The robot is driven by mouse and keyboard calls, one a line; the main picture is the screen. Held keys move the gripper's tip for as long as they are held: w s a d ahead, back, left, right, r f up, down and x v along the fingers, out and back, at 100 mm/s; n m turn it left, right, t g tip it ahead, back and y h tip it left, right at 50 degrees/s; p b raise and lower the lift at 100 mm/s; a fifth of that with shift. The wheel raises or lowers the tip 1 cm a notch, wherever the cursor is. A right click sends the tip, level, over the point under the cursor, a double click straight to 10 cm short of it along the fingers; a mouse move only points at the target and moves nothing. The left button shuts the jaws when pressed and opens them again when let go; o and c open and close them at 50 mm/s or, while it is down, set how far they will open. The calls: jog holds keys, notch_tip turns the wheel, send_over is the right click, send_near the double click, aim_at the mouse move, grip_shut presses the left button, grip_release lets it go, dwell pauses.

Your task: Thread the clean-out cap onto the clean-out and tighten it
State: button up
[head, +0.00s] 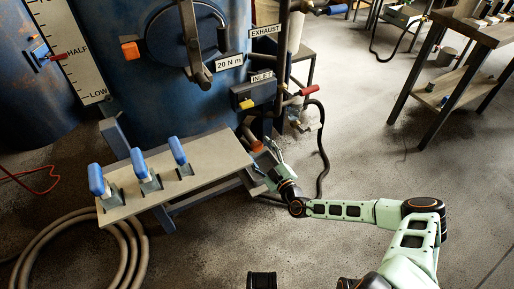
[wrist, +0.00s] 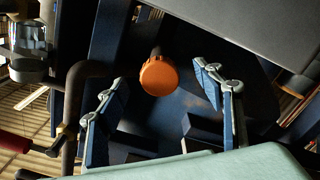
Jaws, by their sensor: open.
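The orange clean-out cap (wrist: 159,76) is round and sits at the end of a short dark pipe, the clean-out (wrist: 156,50), in the wrist view. How far it is threaded cannot be told. In the head view an orange patch of the cap (head: 257,146) shows low on the blue pot, beside my gripper. My gripper (wrist: 164,84) is open, with one finger left and one right of the cap. A gap shows on both sides, so neither finger appears to touch it. In the head view my gripper (head: 268,157) is by the right end of the shelf, partly blending with it.
A grey shelf (head: 205,163) with several blue-handled clamps stands in front of the blue pot (head: 185,95). Piping with a red-handled valve (head: 308,90) and a black hose (head: 323,150) are close on the right. A coiled hose (head: 50,245) lies at lower left.

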jog(key=v, duration=1.2)
